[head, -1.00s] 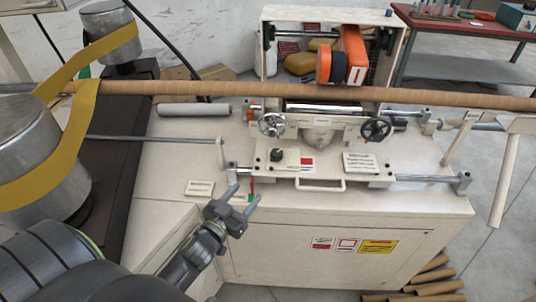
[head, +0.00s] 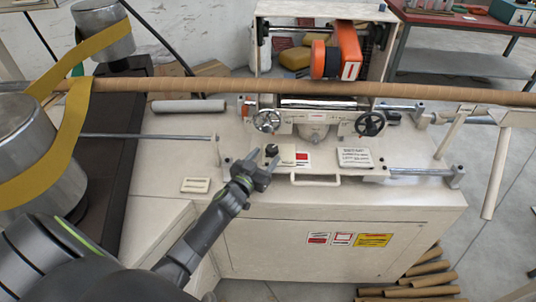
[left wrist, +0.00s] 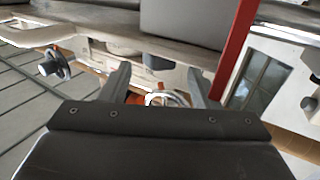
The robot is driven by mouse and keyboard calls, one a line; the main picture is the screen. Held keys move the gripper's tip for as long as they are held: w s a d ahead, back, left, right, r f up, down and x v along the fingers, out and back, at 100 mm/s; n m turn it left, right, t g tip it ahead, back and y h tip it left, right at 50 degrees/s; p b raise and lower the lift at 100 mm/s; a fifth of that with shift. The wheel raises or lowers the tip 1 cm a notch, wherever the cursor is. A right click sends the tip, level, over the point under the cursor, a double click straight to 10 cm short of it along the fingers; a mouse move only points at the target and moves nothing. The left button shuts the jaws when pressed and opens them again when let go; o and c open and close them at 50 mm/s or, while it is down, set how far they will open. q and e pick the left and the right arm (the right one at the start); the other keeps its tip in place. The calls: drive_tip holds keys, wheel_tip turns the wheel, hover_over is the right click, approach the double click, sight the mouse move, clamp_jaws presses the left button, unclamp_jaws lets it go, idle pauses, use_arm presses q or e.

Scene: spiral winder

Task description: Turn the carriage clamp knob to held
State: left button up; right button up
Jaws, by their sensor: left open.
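The carriage (head: 335,172) is a pale plate with a front handle, and it sits on the rails of the winder. A small black knob (head: 271,150) stands at its left end, beside a red-and-white label; I take this as the clamp knob. Its set position is too small to read. My left gripper (head: 260,166) is open at the carriage's front left corner, just in front of the knob. The fingers appear apart and empty in the left wrist view (left wrist: 158,88). I cannot tell whether they touch the knob. My right gripper is out of view.
Two handwheels, left (head: 267,121) and right (head: 370,123), stand behind the knob. A long brown tube (head: 250,87) crosses above the machine. A red bar (left wrist: 236,48) stands close to the fingers in the left wrist view. A thin rod (head: 150,136) lies left of the carriage.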

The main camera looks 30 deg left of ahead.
sight(272, 151)
use_arm(q)
drive_tip(key=shift+w, duration=1.25)
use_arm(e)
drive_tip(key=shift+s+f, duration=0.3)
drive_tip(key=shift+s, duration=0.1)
use_arm(q)
drive_tip(key=shift+c, duration=0.4)
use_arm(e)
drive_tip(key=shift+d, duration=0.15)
